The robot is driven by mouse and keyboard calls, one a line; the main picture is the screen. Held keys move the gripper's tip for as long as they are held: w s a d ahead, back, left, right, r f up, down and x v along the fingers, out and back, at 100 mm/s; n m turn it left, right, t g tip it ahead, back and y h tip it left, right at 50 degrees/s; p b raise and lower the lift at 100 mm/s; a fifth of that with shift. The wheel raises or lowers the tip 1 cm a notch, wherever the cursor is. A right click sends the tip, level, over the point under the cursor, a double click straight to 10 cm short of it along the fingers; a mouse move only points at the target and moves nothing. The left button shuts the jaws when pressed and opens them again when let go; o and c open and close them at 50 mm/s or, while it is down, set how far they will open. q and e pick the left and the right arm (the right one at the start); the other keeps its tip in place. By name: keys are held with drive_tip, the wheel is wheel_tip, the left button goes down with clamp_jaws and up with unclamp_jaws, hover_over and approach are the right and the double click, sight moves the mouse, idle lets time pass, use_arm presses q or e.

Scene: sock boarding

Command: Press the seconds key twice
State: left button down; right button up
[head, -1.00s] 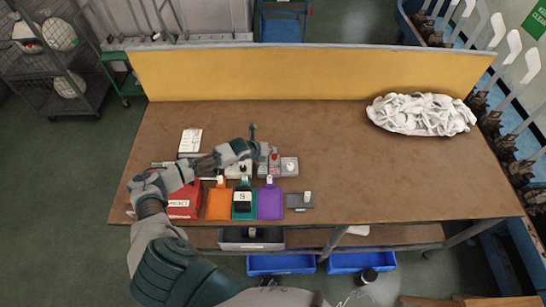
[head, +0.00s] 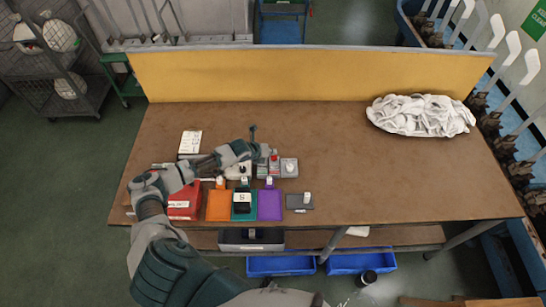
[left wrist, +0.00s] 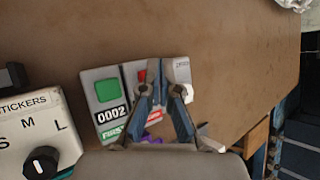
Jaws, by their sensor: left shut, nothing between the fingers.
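The counter box (left wrist: 95,88) is light grey and shows in the left wrist view. It has a green key (left wrist: 111,92) over a display reading 0002 and a green label starting FIRST. A red key (left wrist: 142,75) lies to the right, partly hidden by my fingers. The display and label below the red key are mostly hidden. My left gripper (left wrist: 158,68) is shut and empty, its fingertips over or beside the red key; I cannot tell whether they touch it. In the head view my left gripper (head: 266,151) is at the box's far side. My right gripper is not in view.
A stickers box (left wrist: 35,125) with a black knob stands left of the counter. Red (head: 184,202), orange (head: 218,205) and purple (head: 270,205) trays line the table's front. White socks (head: 420,114) lie at the back right. The middle right of the table (head: 380,175) is clear.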

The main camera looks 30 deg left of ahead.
use_arm(q)
drive_tip(key=shift+d, duration=0.3)
drive_tip(key=shift+s+d+f, duration=0.1)
drive_tip(key=shift+d+f, duration=0.1)
drive_tip(key=shift+d, duration=0.1)
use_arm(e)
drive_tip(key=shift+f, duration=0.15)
use_arm(q)
drive_tip(key=shift+a, duration=0.1)
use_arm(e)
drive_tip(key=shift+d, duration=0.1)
use_arm(q)
drive_tip(key=shift+a+f, duration=0.1)
drive_tip(key=shift+a, duration=0.1)
drive_tip(key=shift+d+f+b, duration=0.2)
drive_tip(key=shift+f+b, duration=0.05)
drive_tip(key=shift+b, duration=0.05)
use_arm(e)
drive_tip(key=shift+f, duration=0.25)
use_arm(q)
drive_tip(key=shift+a+f, duration=0.1)
drive_tip(key=shift+f, duration=0.35)
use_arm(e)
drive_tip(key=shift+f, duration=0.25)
use_arm(q)
drive_tip(key=shift+r, duration=0.1)
drive_tip(key=shift+r+p, duration=0.6)
drive_tip(key=shift+r, duration=0.45)
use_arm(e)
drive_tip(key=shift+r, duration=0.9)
